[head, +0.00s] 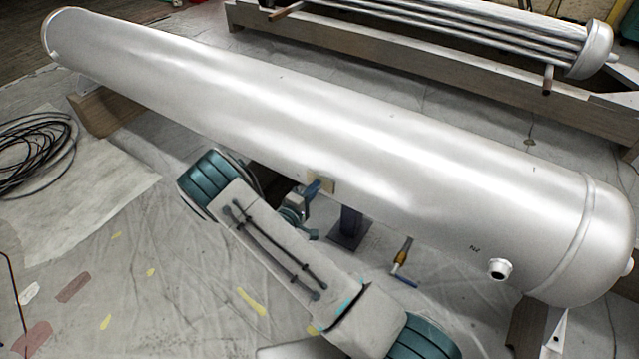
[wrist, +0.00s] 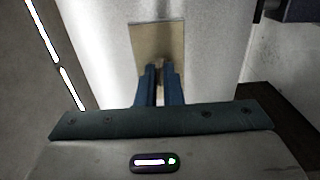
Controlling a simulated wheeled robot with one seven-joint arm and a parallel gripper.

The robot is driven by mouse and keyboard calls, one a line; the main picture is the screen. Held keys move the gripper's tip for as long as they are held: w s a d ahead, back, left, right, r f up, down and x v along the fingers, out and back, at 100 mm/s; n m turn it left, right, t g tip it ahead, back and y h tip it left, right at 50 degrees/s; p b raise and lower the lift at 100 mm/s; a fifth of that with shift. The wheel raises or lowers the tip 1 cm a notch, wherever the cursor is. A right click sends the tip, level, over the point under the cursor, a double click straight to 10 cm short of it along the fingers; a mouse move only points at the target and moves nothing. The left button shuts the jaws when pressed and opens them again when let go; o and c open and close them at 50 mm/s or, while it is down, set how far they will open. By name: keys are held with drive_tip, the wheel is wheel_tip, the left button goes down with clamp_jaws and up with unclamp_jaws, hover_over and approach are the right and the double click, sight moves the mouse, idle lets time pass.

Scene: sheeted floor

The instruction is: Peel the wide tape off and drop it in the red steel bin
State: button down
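The wide tape (head: 328,186) is a tan rectangular patch on the lower near side of a long silver tank (head: 400,150). In the wrist view the tape (wrist: 150,38) lies flat on the metal, its lower part hidden behind my fingers. My gripper (head: 316,187) is at the tape's near edge. Its blue fingers (wrist: 159,69) are close together in the wrist view, with a small brownish piece, seemingly the tape's edge, pinched between their tips. No red steel bin shows in either view.
Coiled black cable (head: 35,150) lies at left. A wooden cradle with tubes (head: 400,75) stands behind.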

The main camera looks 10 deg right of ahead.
drive_tip(key=shift+s+a, duration=0.2)
idle(0.5)
drive_tip(key=shift+v, duration=2.2)
drive_tip(key=shift+s+a, duration=0.1)
drive_tip(key=shift+v, duration=1.9)
drive_tip(key=shift+r, duration=0.1)
